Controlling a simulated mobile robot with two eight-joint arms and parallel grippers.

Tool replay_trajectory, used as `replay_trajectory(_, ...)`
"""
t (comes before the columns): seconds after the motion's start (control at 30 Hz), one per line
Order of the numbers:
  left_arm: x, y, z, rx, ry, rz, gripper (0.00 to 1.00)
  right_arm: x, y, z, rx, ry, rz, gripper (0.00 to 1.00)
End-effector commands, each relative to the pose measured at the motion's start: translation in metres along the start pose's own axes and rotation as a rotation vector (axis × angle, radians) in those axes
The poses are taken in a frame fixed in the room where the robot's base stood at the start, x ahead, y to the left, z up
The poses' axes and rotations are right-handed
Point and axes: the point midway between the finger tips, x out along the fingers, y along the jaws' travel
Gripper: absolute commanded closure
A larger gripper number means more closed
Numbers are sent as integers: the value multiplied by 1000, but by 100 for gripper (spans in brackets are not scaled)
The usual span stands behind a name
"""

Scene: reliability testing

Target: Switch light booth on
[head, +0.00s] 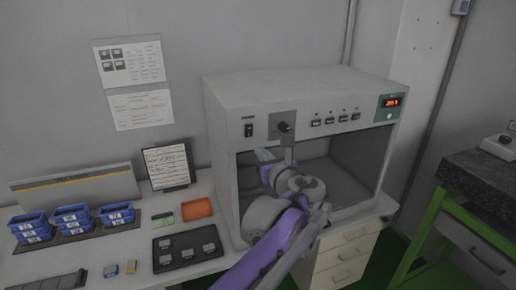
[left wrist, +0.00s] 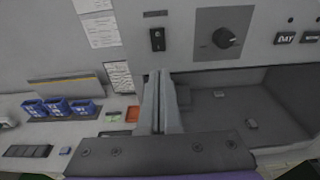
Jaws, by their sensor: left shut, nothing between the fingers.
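The light booth (head: 300,84) is a grey open-fronted box on the bench, and its inside looks dim. A small black rocker switch (head: 249,130) is at the left of its front panel. It also shows in the left wrist view (left wrist: 157,39). A dark rotary knob (head: 284,127) is to its right. My left gripper (left wrist: 159,73) is shut and empty, its fingertips just below the rocker switch in the left wrist view. I cannot tell if they touch the panel. In the head view the gripper (head: 289,148) is in front of the booth, below the knob. My right gripper is out of view.
Several labelled buttons (head: 336,118) and a lit red display (head: 391,102) are on the panel's right. Blue bins (head: 73,219), a black tray (head: 187,250) and an orange tray (head: 197,209) are on the bench at left. A green-framed table (head: 485,185) stands at right.

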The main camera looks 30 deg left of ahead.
Motion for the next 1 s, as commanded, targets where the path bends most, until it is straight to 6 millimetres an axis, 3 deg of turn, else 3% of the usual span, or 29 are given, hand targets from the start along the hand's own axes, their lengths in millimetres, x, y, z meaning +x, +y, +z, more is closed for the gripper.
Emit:
replay_trajectory(0.2, -48, -1, -15, 3, 1, -4, 100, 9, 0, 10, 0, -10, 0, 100)
replay_trajectory(0.4, -70, 0, -19, 2, 1, -2, 100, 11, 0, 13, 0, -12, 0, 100)
replay_trajectory(1.0, -74, 0, -20, 0, 1, 1, 100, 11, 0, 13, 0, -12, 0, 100)
